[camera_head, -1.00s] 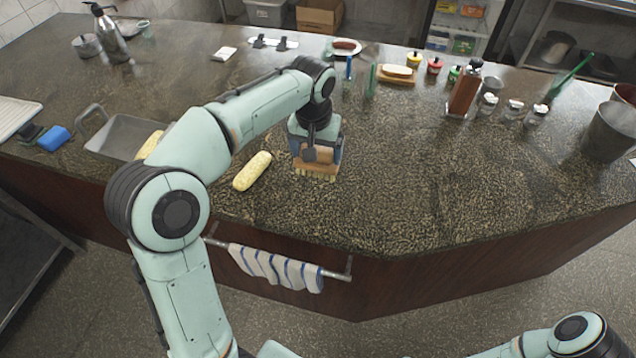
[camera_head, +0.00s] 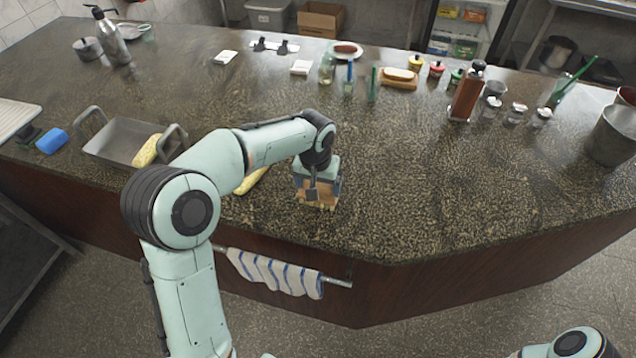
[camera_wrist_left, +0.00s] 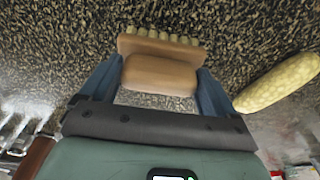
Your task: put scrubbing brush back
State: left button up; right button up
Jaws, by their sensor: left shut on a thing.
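The scrubbing brush (camera_head: 318,196) has a wooden block body and pale bristles. It is at the front middle of the counter in the head view, and in the left wrist view the brush (camera_wrist_left: 160,72) sits between two blue fingers. My left gripper (camera_head: 318,186) is shut on the brush and points down over the speckled counter. I cannot tell whether the bristles touch the counter. My right gripper is not in view; only part of my right arm shows at the lower right.
A yellow corn cob (camera_wrist_left: 280,84) lies close beside the gripper. A metal tray (camera_head: 112,152) with another cob (camera_head: 147,151) and a blue sponge (camera_head: 52,140) are at left. A striped towel (camera_head: 275,272) hangs at the front edge.

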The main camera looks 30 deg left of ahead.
pick_arm(q)
jog(key=shift+f, duration=0.1)
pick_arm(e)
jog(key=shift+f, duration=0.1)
pick_arm(q)
jog(key=o, duration=0.8)
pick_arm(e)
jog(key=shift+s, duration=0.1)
pick_arm(q)
jog(key=shift+r, duration=0.3)
jog(key=r, duration=0.4)
jog(key=s+r, duration=0.1)
jog(key=r, duration=0.2)
jog(key=r+p, duration=0.1)
jog(key=r, duration=0.3)
jog(key=shift+s+d+r, duration=0.2)
jog(key=shift+s+r, duration=0.1)
jog(key=shift+s, duration=0.05)
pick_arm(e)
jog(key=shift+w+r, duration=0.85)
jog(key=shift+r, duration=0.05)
